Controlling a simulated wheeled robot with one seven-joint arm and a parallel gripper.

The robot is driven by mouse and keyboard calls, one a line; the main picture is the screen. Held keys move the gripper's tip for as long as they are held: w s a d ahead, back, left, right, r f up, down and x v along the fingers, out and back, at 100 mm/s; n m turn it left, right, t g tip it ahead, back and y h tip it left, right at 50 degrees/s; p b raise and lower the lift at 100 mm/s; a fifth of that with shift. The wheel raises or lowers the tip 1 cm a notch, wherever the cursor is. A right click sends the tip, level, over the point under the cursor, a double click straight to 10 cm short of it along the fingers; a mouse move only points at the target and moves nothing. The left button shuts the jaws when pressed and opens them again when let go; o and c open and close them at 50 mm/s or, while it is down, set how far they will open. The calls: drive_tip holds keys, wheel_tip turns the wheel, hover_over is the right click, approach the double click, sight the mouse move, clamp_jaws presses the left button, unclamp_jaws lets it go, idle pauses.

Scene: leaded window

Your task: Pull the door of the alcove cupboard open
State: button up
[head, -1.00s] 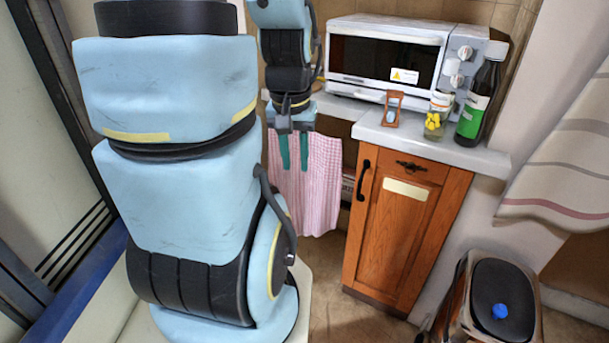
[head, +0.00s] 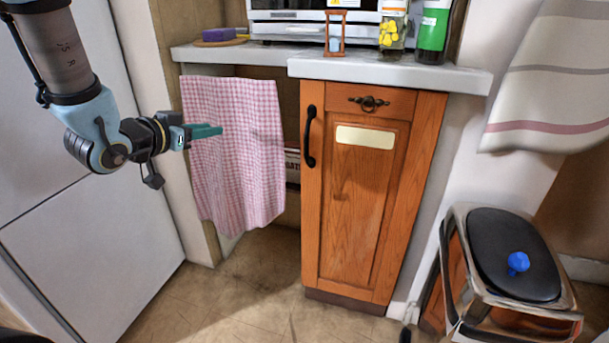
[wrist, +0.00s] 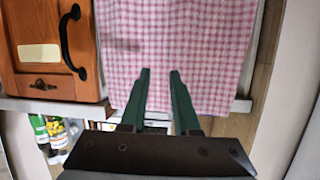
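The alcove cupboard has a shut orange-brown wooden door (head: 352,225) with a pale blank label and a small drawer-like front with a dark ornate pull above it. A black bow handle (head: 309,137) stands upright on the door's left side. In the wrist view the door (wrist: 38,22) and the handle (wrist: 70,42) show at upper left, upside down. My gripper (head: 218,131) is left of the handle, in front of the checked cloth, apart from the door. Its two green fingers (wrist: 160,74) are parted with nothing between them.
A pink checked cloth (head: 232,150) hangs left of the cupboard under the worktop (head: 390,71). A bin (head: 512,255) with a blue knob stands at right. An hourglass (head: 335,33) and bottles stand above. The floor (head: 245,290) before the cupboard is clear.

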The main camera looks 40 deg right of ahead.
sight(307, 137)
drive_tip(key=s+d+f+m+g+h+b, duration=0.2)
drive_tip(key=s+d+g+b, duration=0.15)
drive_tip(key=s, duration=0.25)
drive_tip(key=s+d+f+m+g+h+b, duration=0.2)
drive_tip(key=s+d+m+g+h, duration=0.1)
drive_tip(key=s+d, duration=0.15)
drive_tip(key=d, duration=0.6)
drive_tip(key=s+d, duration=0.1)
drive_tip(key=d, duration=0.3)
drive_tip(key=shift+s+r, duration=0.1)
drive_tip(key=shift+r, duration=0.15)
clamp_jaws()
idle(0.5)
